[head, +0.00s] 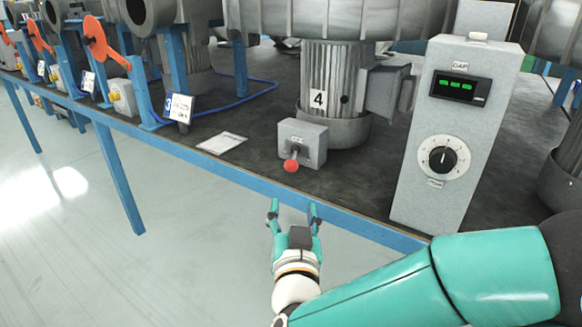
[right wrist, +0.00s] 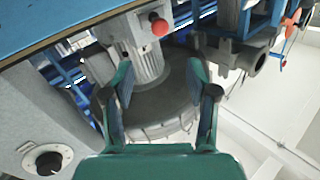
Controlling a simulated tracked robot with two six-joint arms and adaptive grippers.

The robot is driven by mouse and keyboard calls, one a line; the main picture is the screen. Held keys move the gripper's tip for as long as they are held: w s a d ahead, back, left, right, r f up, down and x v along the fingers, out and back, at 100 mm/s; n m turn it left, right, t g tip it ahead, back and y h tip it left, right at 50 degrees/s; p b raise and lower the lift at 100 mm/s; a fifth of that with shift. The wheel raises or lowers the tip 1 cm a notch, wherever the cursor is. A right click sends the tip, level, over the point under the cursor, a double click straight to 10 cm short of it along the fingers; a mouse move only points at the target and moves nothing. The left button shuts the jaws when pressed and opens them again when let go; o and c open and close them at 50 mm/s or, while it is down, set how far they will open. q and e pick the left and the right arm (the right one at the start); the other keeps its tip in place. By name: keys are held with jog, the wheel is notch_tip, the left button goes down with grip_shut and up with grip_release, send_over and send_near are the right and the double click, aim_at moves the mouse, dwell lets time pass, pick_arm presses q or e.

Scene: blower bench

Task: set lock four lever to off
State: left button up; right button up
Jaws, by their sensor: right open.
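The lock four lever has a red ball knob (head: 291,166) on a short stem. It sticks out of the front of a small grey box (head: 312,142) on the bench, in front of the motor labelled 4 (head: 318,99). The stem points toward the bench's front edge and slightly down. The red knob (right wrist: 160,27) also shows in the right wrist view, above the fingers. My right gripper (head: 292,208) is open and empty, in front of the blue bench edge, below and apart from the knob. My left gripper is not in view.
A grey control box (head: 409,170) with a green display and black dial (head: 443,160) stands right of the lever. A white card (head: 222,143) lies to its left. Further left are orange discs (head: 103,45) on blue stands. The floor before the bench is clear.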

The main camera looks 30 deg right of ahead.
aim_at(291, 171)
jog(key=p+x, duration=0.2)
jog(key=x, duration=1.3)
jog(key=shift+w+d, duration=0.1)
jog(key=shift+w, duration=0.3)
grip_shut()
jog(key=shift+d, duration=0.1)
